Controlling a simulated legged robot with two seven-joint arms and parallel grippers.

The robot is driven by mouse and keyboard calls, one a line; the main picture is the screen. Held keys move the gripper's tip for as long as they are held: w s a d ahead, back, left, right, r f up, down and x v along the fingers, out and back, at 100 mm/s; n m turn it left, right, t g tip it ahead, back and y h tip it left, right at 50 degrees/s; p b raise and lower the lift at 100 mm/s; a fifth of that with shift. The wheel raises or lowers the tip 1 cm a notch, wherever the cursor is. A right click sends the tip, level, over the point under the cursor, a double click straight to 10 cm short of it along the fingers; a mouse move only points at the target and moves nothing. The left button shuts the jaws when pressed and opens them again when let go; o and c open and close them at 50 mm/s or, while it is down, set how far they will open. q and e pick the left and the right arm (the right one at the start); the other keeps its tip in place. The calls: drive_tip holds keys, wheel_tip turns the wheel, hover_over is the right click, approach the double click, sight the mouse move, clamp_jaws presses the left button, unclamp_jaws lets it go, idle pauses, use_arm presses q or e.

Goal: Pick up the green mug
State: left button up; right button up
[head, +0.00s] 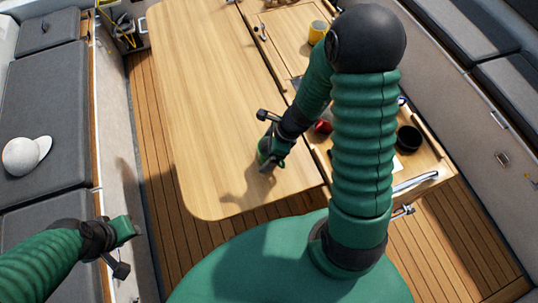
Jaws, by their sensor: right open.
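My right gripper (266,138) is open over the near right part of the wooden table, with its fingers spread. A small green shape (271,155) shows at its lower finger. I cannot tell whether this is the green mug or part of my gripper, and no other green mug is clearly in view. My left gripper (124,248) is at the lower left, its fingers apart and nothing between them, off the table's left side. My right arm hides part of the side counter and the table's right edge.
The wooden table (205,90) is otherwise largely clear. On the side counter are a yellow mug (317,32), a red item (323,127) and a black round bowl or cup (409,138). A white cap (26,155) lies on the left grey bench (45,95).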

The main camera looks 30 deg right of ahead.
drive_tip(key=shift+d+f, duration=0.25)
drive_tip(key=shift+f, duration=0.15)
drive_tip(key=shift+w, duration=0.1)
drive_tip(key=shift+c, duration=1)
drive_tip(key=shift+a, duration=0.2)
drive_tip(key=c, duration=1.2)
drive_tip(key=shift+c, duration=0.7)
drive_tip(key=shift+d+r, duration=0.1)
drive_tip(key=shift+d, duration=0.05)
